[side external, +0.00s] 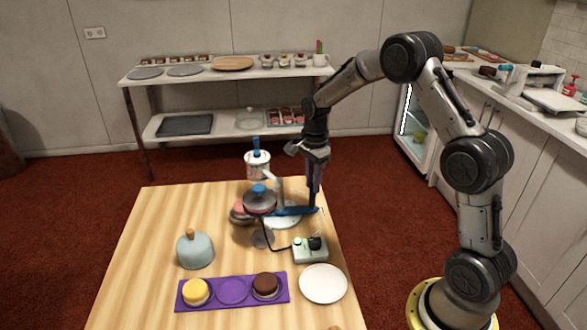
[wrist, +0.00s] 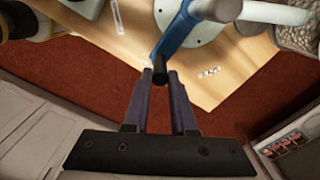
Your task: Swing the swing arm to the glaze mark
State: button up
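The swing arm (side external: 295,211) is a blue bar over a round pale base (side external: 284,221) at the back right of the wooden table. In the wrist view the blue bar (wrist: 178,38) ends in a black knob (wrist: 160,69). My gripper (side external: 315,207) points down at the bar's right end. In the wrist view its fingertips (wrist: 160,75) sit on both sides of the knob and appear closed on it. Two small white labels lie on the table, one on the left (wrist: 117,16) and one on the right (wrist: 208,72). Their writing is unreadable, so I cannot tell which is the glaze mark.
A small control box (side external: 310,249), a white plate (side external: 323,284), a purple tray (side external: 214,303) with cakes and a pale blue dome (side external: 195,250) are nearer. The table's left side is clear.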

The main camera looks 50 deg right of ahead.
grip_shut()
jog(key=shift+w+d, duration=0.45)
jog(key=shift+w, duration=0.15)
jog(key=shift+w+d, duration=0.4)
jog(key=shift+w, duration=0.3)
jog(key=shift+w+d+r, duration=0.1)
jog(key=shift+w+d, duration=0.1)
jog(key=shift+w, duration=0.45)
jog(key=shift+w+d, duration=0.2)
jog(key=shift+w, duration=0.45)
